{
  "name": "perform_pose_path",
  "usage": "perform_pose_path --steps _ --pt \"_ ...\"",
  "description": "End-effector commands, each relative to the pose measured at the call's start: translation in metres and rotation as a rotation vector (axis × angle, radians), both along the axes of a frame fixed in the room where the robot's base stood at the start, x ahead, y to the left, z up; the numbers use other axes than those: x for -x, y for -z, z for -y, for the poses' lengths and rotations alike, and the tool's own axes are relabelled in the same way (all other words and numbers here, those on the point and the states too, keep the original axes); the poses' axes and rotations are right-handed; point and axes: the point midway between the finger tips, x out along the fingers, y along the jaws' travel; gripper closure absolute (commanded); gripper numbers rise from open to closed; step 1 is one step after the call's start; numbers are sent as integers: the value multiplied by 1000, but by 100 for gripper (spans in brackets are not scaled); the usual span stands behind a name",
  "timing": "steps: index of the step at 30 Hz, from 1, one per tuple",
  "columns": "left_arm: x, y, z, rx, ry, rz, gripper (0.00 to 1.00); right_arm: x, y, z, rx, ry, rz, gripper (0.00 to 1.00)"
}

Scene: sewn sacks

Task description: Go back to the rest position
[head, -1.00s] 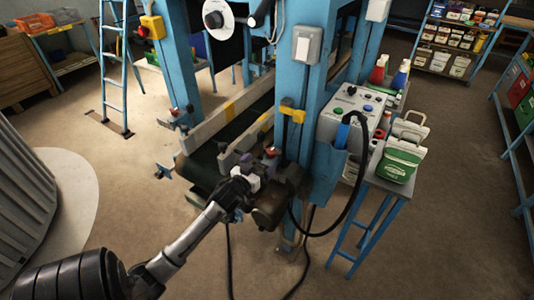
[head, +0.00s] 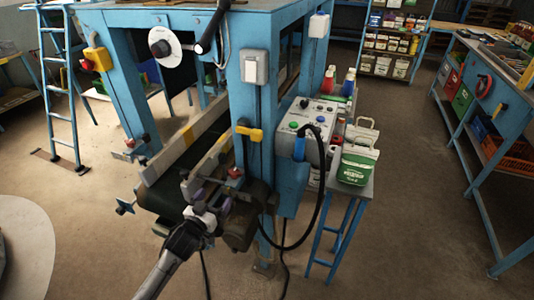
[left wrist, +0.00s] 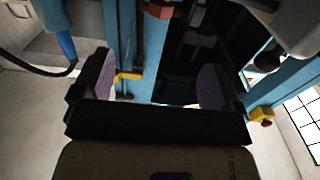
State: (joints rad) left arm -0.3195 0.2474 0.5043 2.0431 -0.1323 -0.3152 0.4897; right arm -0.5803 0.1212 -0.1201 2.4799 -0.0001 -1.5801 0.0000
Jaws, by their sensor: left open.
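My left gripper (head: 205,213) is in the head view, in front of the near end of the blue machine's conveyor. Its jaws are open in the left wrist view (left wrist: 156,80), with two purple-grey finger pads wide apart and nothing between them. My right gripper is in neither view. A green and white sack (head: 357,166) stands upright on a small blue-legged table (head: 352,207) right of the machine, well away from my left gripper. A whitish sack (head: 362,131) stands just behind it.
The blue machine frame (head: 262,130) with its rails (head: 180,152) rises close beyond my left gripper. A control box (head: 310,122) with a hanging black cable (head: 318,215) is to its right. A blue bench (head: 480,150) lines the right side. Floor between is clear.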

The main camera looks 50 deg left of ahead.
Motion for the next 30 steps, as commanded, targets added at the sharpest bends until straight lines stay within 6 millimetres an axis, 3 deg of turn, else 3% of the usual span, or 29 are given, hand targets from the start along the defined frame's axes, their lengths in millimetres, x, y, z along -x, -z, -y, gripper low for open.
perform_pose_path --steps 10,16,19,23,30 --pt "0 1 -1 -31 -4 -26 8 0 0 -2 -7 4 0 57" --pt "16 39 -14 -38 -107 -324 8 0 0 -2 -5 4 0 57" --pt "28 54 -7 -17 -133 -522 8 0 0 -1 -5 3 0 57" --pt "39 71 44 20 -60 -775 8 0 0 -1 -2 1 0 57" --pt "88 88 185 80 235 -1127 8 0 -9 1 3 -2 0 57"
